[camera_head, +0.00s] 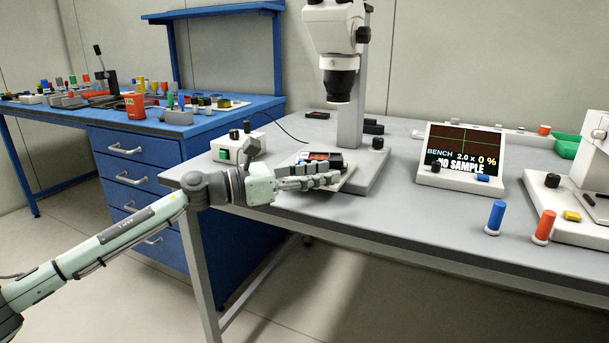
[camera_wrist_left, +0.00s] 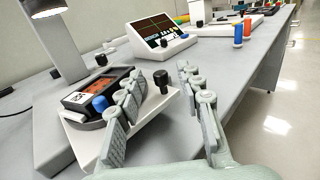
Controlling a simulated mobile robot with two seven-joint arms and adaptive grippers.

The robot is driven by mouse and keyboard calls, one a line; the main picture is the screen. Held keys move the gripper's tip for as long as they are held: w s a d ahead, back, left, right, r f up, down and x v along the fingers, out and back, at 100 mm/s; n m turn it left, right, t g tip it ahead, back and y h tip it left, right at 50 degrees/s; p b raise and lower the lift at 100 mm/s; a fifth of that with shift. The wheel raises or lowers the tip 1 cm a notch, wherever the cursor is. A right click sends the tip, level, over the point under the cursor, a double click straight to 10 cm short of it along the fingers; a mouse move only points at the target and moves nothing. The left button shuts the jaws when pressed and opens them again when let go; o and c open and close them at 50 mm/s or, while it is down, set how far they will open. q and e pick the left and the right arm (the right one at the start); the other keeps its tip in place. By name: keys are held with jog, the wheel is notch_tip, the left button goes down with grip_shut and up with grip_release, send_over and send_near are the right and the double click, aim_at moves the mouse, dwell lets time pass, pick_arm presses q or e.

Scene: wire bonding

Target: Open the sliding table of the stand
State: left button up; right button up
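The microscope stand (camera_head: 350,110) rises from the grey bench. A pale table plate (camera_wrist_left: 92,145) at its foot carries a dark device with an orange display (camera_wrist_left: 100,86) and a blue knob (camera_wrist_left: 99,103). A black knob (camera_wrist_left: 161,79) stands at the plate's far end, between and beyond my fingertips in the left wrist view. My left gripper (camera_wrist_left: 158,85) is open, its fingers apart and nothing between the pads. In the head view the left gripper (camera_head: 315,179) is at the plate's front edge and hides part of it. I cannot tell whether a finger touches the plate. My right gripper is not in view.
A small white box with a green button (camera_head: 236,149) stands left of the stand. A "NO SAMPLE" display (camera_head: 460,157) stands to the right, with blue (camera_head: 495,217) and orange (camera_head: 544,227) cylinders in front. The bench front between is clear. A blue workbench (camera_head: 150,140) is behind left.

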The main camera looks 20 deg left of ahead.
pick_arm(q)
jog(key=v, duration=1.1)
jog(key=shift+s+a, duration=0.25)
jog(key=shift+s, duration=0.05)
